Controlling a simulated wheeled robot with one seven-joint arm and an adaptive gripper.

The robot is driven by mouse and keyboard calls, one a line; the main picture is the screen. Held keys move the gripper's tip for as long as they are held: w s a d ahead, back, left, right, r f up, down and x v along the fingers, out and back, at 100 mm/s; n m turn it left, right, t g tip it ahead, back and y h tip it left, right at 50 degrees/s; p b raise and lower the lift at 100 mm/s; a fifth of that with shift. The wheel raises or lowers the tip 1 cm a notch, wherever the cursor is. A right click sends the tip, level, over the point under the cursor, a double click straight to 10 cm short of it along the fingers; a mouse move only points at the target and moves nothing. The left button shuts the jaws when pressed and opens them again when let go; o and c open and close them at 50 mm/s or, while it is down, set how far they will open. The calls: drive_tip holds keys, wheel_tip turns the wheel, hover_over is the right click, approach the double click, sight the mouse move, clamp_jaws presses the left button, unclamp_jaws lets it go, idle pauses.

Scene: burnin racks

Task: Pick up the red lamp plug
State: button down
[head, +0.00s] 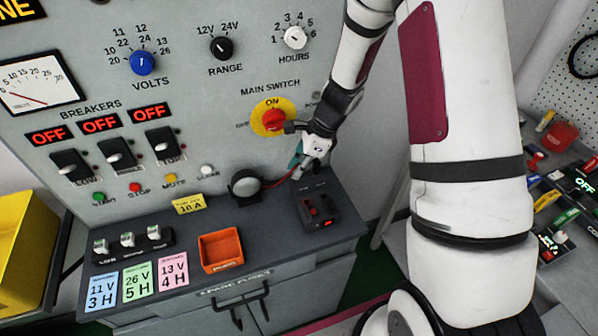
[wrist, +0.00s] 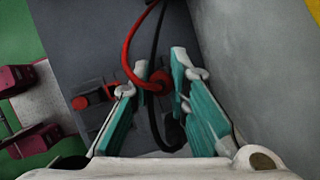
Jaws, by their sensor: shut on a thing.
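The red lamp plug (wrist: 158,82) shows in the wrist view between the two teal fingers of my gripper (wrist: 160,86). A red cable (wrist: 127,55) loops up from it. My gripper is shut on the plug. In the head view my gripper (head: 299,172) is at the back of the dark bench, just behind a black terminal box (head: 318,208). There the red cable (head: 277,183) runs from the round black lamp (head: 246,183) to my gripper, and the plug itself is hidden. Whether the plug still sits in a socket, I cannot tell.
The grey panel with dials, breakers and a red main switch (head: 273,119) rises close behind my gripper. A black cable (wrist: 155,100) passes beside the plug. An orange tray (head: 220,250) and coloured cards stand on the bench to the left.

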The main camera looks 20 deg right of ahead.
drive_tip(key=shift+r, duration=0.15)
drive_tip(key=shift+r, duration=0.5)
drive_tip(key=shift+s+r+b, duration=0.25)
drive_tip(key=shift+s+r, duration=0.05)
drive_tip(key=shift+r, duration=0.3)
drive_tip(key=shift+s+r+b, duration=0.2)
drive_tip(key=shift+s+r, duration=0.05)
drive_tip(key=shift+r, duration=0.3)
drive_tip(key=s+r, duration=0.1)
drive_tip(key=s, duration=1.4)
drive_tip(key=shift+r+p, duration=0.2)
drive_tip(key=shift+p, duration=0.1)
drive_tip(key=n+g, duration=0.2)
drive_tip(key=n, duration=0.3)
hover_over(300, 180)
drive_tip(key=s, duration=0.5)
drive_tip(key=shift+f, duration=1.8)
drive_tip(key=shift+s+f, duration=0.15)
drive_tip(key=shift+f, duration=0.5)
